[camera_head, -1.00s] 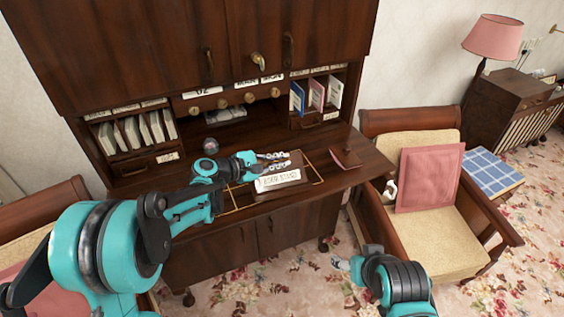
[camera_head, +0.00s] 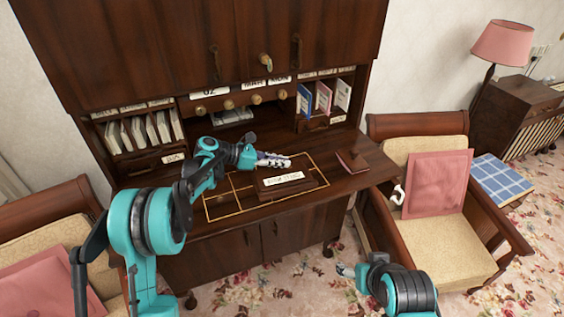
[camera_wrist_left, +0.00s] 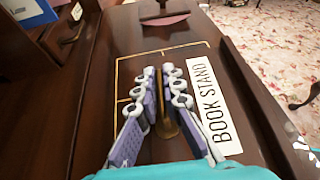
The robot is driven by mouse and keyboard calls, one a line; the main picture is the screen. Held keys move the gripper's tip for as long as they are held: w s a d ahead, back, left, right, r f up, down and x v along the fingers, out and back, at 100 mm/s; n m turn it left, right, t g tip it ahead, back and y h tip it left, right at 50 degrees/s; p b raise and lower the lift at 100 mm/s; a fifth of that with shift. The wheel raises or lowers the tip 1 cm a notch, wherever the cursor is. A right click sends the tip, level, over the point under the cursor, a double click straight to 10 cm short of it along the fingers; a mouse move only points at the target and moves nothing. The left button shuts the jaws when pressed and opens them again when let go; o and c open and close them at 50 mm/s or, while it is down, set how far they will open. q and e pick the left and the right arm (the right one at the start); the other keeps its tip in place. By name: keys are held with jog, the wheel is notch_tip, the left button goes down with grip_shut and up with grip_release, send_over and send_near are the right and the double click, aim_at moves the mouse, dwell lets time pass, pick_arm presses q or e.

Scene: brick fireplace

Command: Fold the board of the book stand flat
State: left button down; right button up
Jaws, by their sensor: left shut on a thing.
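The dark wood book stand (camera_head: 315,181) lies on the desk inside a gold-outlined grid. Its board looks low and close to flat, with the white "BOOK STAND" label (camera_head: 284,180) towards the front; the label also shows in the left wrist view (camera_wrist_left: 215,98). My left gripper (camera_head: 285,160) is over the stand's rear part, behind the label. In the left wrist view its fingers (camera_wrist_left: 165,85) are shut around a brass piece (camera_wrist_left: 167,122) on the board. The fingers hide part of the board. My right gripper (camera_head: 346,270) is low in front of the desk, away from the stand; its jaws are too small to read.
The desk (camera_head: 235,214) has bare room left of the stand. Books fill the cubbies behind. A chair with a pink cushion (camera_head: 438,183) stands at the right, another chair at the left.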

pick_arm(q)
jog(key=shift+w+f, duration=0.1)
jog(key=shift+f, duration=0.35)
jog(key=c, duration=1.8)
grip_release()
jog(key=shift+a, duration=0.1)
jog(key=shift+o, duration=0.8)
jog(key=shift+w, duration=0.1)
jog(key=v, duration=1.2)
